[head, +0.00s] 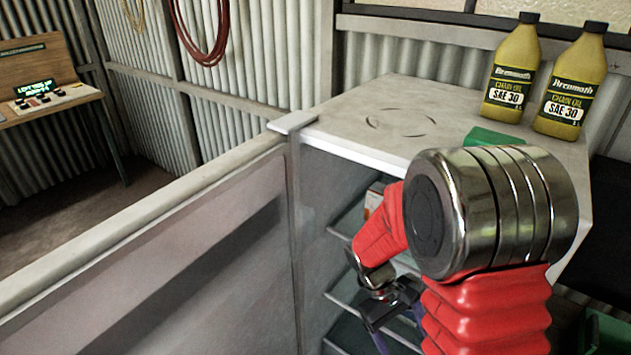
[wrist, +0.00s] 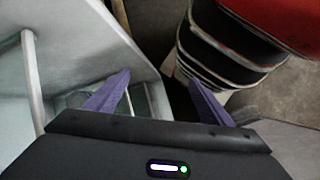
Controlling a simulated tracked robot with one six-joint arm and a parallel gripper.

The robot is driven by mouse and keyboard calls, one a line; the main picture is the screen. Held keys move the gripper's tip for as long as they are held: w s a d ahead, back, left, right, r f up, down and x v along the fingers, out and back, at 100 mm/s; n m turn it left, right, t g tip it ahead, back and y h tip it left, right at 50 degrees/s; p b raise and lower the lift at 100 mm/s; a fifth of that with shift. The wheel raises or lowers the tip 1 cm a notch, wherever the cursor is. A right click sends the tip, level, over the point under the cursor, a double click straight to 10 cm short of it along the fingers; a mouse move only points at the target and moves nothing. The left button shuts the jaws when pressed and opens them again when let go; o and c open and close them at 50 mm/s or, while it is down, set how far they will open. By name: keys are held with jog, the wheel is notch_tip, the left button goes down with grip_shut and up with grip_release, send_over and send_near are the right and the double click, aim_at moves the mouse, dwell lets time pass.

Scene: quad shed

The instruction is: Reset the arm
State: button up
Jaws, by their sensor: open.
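My red, ribbed arm with a large metal joint stands at the right of the head view. My gripper (head: 398,333) hangs low in front of the open shelves of a white cabinet (head: 365,125), partly cut off by the bottom edge. In the wrist view my gripper (wrist: 160,78) has its two purple fingers spread apart with nothing between them. Pale shelf bars lie to the left of the fingers, and a dark and red ribbed shape is at the upper right.
The cabinet's door (head: 190,260) stands open to the left. Two yellow oil bottles (head: 511,70) (head: 571,85) stand on the cabinet top, with a green object (head: 493,138) partly hidden by my arm. A desk (head: 45,100) is far left. Hoses (head: 203,35) hang on the wall.

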jog(key=s+a+r+m+t+y, duration=0.1)
jog(key=s+r+t, duration=0.2)
jog(key=r, duration=0.5)
jog(key=s+a+r+m+t+y, duration=0.2)
jog(key=s+r+t, duration=0.1)
jog(key=r, duration=0.5)
jog(key=s+a+r+m+t+y, duration=0.1)
jog(key=s+a+r+m+t, duration=0.1)
jog(key=r, duration=0.7)
jog(key=shift+s+t+y, duration=0.4)
jog(key=shift+s+t, duration=0.05)
jog(key=shift+t, duration=0.35)
